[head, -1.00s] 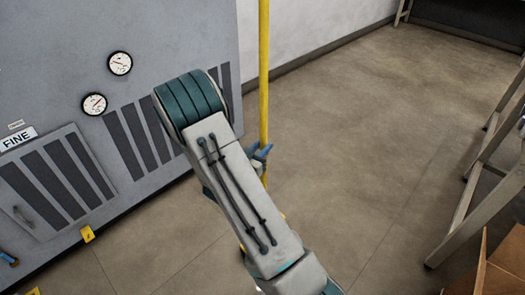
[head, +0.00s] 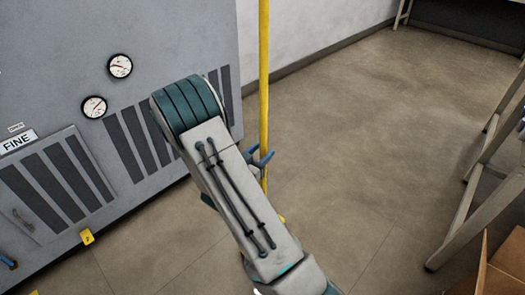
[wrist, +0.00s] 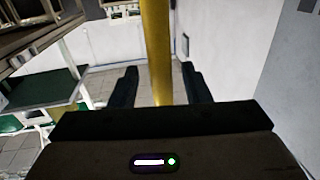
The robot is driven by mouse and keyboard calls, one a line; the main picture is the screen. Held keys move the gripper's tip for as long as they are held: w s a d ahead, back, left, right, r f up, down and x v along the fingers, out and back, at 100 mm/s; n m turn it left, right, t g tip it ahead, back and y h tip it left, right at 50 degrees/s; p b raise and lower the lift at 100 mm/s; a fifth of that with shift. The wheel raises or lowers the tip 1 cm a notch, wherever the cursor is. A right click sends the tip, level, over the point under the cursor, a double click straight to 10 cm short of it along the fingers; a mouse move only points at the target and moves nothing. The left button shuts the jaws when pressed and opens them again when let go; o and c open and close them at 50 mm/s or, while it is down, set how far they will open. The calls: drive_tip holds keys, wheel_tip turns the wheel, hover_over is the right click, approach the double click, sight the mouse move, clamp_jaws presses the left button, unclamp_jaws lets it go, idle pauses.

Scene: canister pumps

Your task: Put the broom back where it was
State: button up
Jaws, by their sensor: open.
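The broom's yellow handle (head: 264,88) stands upright beside the grey machine cabinet in the head view. Its lower part is mostly hidden behind my arm, with a small yellow bit showing below. My gripper (head: 262,158) is at the handle, its blue fingertips showing just past my arm. In the wrist view the yellow handle (wrist: 157,50) rises between the two dark fingers of my gripper (wrist: 158,84). The fingers are open, with a gap on each side of the handle.
The grey cabinet (head: 60,70) with two gauges and a FINE label fills the left. A small yellow tag (head: 87,236) is at its base. A trestle-like frame (head: 470,205) and a cardboard box (head: 505,265) are at the right. The floor (head: 350,130) between is clear.

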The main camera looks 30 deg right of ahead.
drive_tip(key=p+v, duration=0.1)
drive_tip(key=v, duration=1)
drive_tip(key=w+a+r+n+t+y, duration=0.1)
drive_tip(key=w+a+n+y, duration=0.1)
drive_tip(key=w+a+y, duration=0.55)
drive_tip(key=s+a+r+n+g+y, duration=0.1)
drive_tip(key=s+a+r+n+y, duration=0.3)
drive_tip(key=y, duration=0.5)
drive_tip(key=s+d+r+n+g, duration=0.2)
drive_tip(key=s, duration=0.5)
drive_tip(key=s+d+r+n+g, duration=0.2)
drive_tip(key=s+r+g, duration=0.1)
drive_tip(key=s, duration=0.5)
drive_tip(key=s+d+r+n+g, duration=0.2)
drive_tip(key=s+d+r, duration=0.1)
drive_tip(key=s, duration=0.4)
drive_tip(key=shift+s+g+h, duration=0.3)
drive_tip(key=shift+h, duration=0.05)
drive_tip(key=shift+a+f, duration=0.1)
drive_tip(key=shift+a, duration=0.1)
